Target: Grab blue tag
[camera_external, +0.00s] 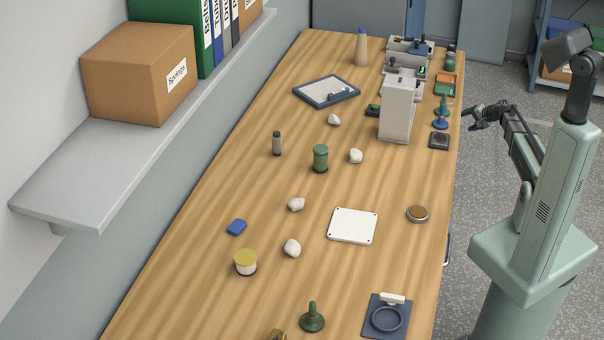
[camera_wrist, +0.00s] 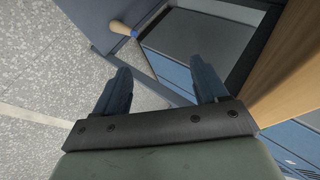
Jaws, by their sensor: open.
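A small blue block-like piece (camera_external: 237,227), which looks like the blue tag, lies flat on the left part of the wooden table, near a yellow-lidded jar. My gripper (camera_external: 477,117) is off the table's right edge, far from the blue piece. In the wrist view my gripper (camera_wrist: 163,80) has its two fingers spread apart with nothing between them. The blue piece does not show in the wrist view.
The yellow-lidded jar (camera_external: 245,263), white lumps (camera_external: 292,248), a white plate (camera_external: 353,226) and a green cylinder (camera_external: 320,158) stand on the table (camera_external: 190,275). A grey shelf (camera_external: 110,180) with a Springs box (camera_external: 140,75) overhangs at left.

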